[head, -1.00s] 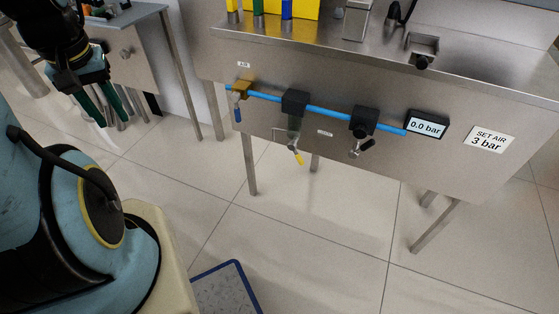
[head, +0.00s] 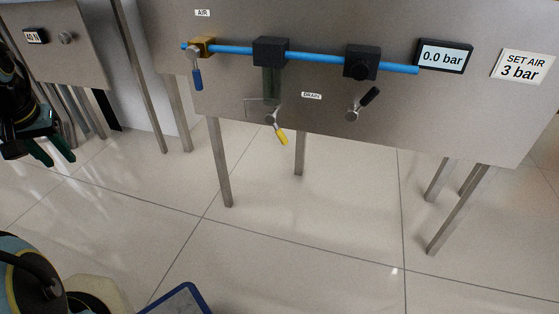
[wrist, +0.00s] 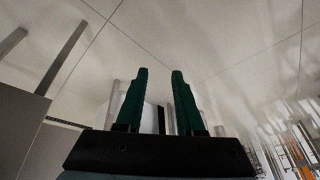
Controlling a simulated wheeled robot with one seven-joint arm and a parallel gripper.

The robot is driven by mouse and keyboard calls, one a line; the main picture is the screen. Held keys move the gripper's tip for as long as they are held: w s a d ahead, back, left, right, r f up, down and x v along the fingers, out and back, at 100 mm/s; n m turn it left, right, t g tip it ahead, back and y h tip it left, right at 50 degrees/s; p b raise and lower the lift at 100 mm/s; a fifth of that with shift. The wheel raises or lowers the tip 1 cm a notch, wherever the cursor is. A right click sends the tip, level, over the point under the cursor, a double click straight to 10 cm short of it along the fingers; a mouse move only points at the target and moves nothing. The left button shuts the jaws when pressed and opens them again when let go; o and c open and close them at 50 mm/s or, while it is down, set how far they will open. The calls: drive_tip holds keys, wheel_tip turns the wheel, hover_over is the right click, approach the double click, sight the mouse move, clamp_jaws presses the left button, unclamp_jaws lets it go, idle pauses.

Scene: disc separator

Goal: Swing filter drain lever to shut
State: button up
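The filter (head: 270,52) is a black block on the blue air pipe, with a dark translucent bowl below it. Under the bowl hangs the drain lever (head: 280,135), with a yellow grip pointing down and slightly right. The DRAIN label (head: 312,96) is on the panel to its upper right. My gripper (head: 58,155) is at the left edge of the head view, well left of the lever and apart from it. In the wrist view my gripper (wrist: 155,75) has its two green fingers apart, with nothing between them. The lever is not recognisable in the wrist view.
A blue-handled valve (head: 197,75) is left of the filter. A black regulator (head: 361,63) and a black-handled lever (head: 363,104) are to the right. The gauge (head: 443,57) reads 0.0 bar. Table legs stand below the panel. A blue-rimmed tray (head: 178,298) lies on the floor.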

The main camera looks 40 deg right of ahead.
drive_tip(key=w+d+f+m+t+h+b, duration=0.2)
drive_tip(key=w+d+f+m+b, duration=0.1)
drive_tip(key=w+d+f+b, duration=0.35)
drive_tip(key=w+d+f+m+h, duration=0.2)
drive_tip(key=d+m+h, duration=0.15)
drive_tip(key=d, duration=0.55)
drive_tip(key=w+d+f+m+h, duration=0.1)
drive_tip(key=d+f+m+h, duration=0.2)
drive_tip(key=d, duration=0.6)
drive_tip(key=m+g+h, duration=0.7)
drive_tip(key=m+g, duration=0.1)
drive_tip(key=g, duration=0.7)
approach(281, 136)
drive_tip(key=shift+n, duration=0.25)
drive_tip(key=b+x, duration=0.1)
drive_tip(key=x, duration=0.2)
drive_tip(key=b+x, duration=0.1)
drive_tip(key=x, duration=0.2)
drive_tip(key=f+b+x, duration=0.1)
drive_tip(key=x, duration=0.2)
drive_tip(key=shift+w+d+b, duration=0.3)
drive_tip(key=shift+d, duration=0.05)
drive_tip(key=shift+s+d+r, duration=0.2)
drive_tip(key=shift+s+d, duration=0.05)
drive_tip(key=shift+d, duration=0.25)
clamp_jaws()
